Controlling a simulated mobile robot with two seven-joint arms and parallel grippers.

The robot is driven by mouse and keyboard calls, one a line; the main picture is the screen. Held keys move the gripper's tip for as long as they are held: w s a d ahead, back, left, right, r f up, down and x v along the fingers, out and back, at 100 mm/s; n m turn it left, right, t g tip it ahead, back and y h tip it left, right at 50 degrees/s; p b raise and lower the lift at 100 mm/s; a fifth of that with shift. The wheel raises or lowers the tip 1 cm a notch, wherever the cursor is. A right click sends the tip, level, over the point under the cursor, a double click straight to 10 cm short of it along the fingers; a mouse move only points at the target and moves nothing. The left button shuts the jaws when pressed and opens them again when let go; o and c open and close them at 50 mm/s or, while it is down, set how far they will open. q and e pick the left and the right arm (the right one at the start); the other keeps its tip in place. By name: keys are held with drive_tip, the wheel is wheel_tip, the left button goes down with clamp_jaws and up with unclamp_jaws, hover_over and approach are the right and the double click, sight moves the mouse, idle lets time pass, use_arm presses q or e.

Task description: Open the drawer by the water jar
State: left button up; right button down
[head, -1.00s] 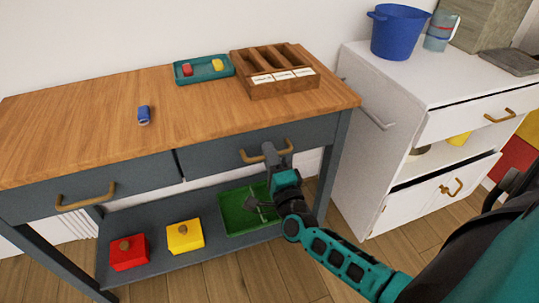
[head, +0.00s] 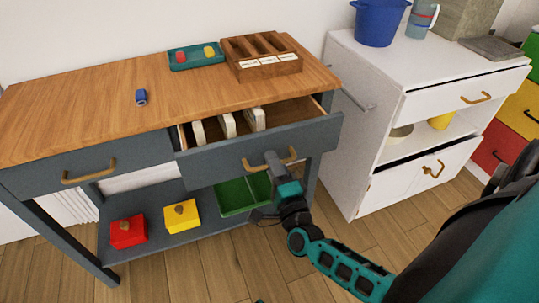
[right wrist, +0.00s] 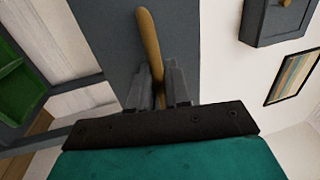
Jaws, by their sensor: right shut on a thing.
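The right drawer (head: 262,147) of the dark grey table stands pulled out, with several pale upright slabs (head: 228,125) showing inside. My right gripper (head: 273,161) is shut on its brass handle (head: 290,158). In the right wrist view the handle (right wrist: 149,38) runs between my fingers (right wrist: 158,85). The left table drawer (head: 90,165) is shut. A grey-blue jar with a red band (head: 422,18), perhaps the water jar, stands on the white cabinet (head: 350,75). The cabinet's top drawer (head: 465,92) is beneath that top. My left gripper is not in view.
The tabletop holds a teal tray (head: 197,62) with two small pieces, a wooden sorter (head: 260,67) and a small blue object (head: 141,96). A red box (head: 128,233), a yellow box (head: 182,215) and a green tray (head: 238,207) are on the lower shelf. A blue bucket (head: 378,22) stands beside the jar.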

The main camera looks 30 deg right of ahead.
drive_tip(key=r+p+v, duration=0.2)
drive_tip(key=v, duration=1.1)
drive_tip(key=shift+s+r, duration=0.2)
drive_tip(key=shift+s, duration=0.15)
drive_tip(key=shift+a, duration=0.1)
drive_tip(key=c, duration=1.3)
unclamp_jaws()
